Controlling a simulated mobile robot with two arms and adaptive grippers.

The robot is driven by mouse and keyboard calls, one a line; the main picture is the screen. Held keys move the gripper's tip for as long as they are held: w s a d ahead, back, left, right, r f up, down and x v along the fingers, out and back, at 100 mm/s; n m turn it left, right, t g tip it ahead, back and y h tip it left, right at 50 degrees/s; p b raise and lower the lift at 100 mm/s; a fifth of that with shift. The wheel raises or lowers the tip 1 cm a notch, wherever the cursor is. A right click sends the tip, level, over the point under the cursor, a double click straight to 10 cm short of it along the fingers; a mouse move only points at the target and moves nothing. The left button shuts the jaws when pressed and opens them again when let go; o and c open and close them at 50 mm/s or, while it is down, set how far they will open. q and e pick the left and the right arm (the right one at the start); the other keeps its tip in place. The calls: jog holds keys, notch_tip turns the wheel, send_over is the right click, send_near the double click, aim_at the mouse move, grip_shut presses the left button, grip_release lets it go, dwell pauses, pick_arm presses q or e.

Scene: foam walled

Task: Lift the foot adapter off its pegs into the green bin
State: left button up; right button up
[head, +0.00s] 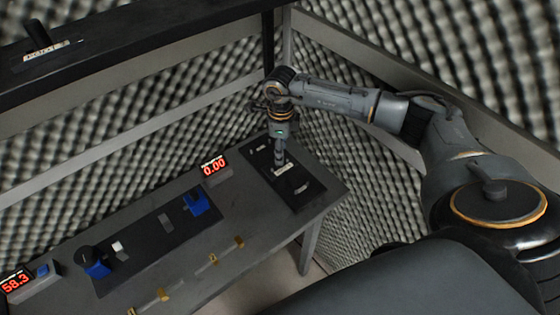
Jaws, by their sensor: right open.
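My right gripper (280,163) points down over a dark plate (310,195) at the right end of the table. Its fingers are open, just above or around a small pale-labelled part (283,170) on that plate. I cannot tell whether they touch it. No foot adapter or pegs can be made out clearly; the gripper may hide some of the plate. No green bin is in view. My left gripper is not in view.
The grey table (225,258) also bears a long black panel (140,245) with blue blocks (195,202), a red display reading 0.00 (214,166) and another reading 58.3 (15,283). Foam walls (350,190) close in behind. A dark shelf (130,45) hangs upper left.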

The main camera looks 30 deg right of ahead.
notch_tip(320, 180, down, 3)
jog(key=shift+w+r+b, duration=0.1)
jog(key=shift+b, duration=0.35)
jog(key=shift+c, duration=0.4)
grip_shut()
jog(key=shift+r, duration=0.1)
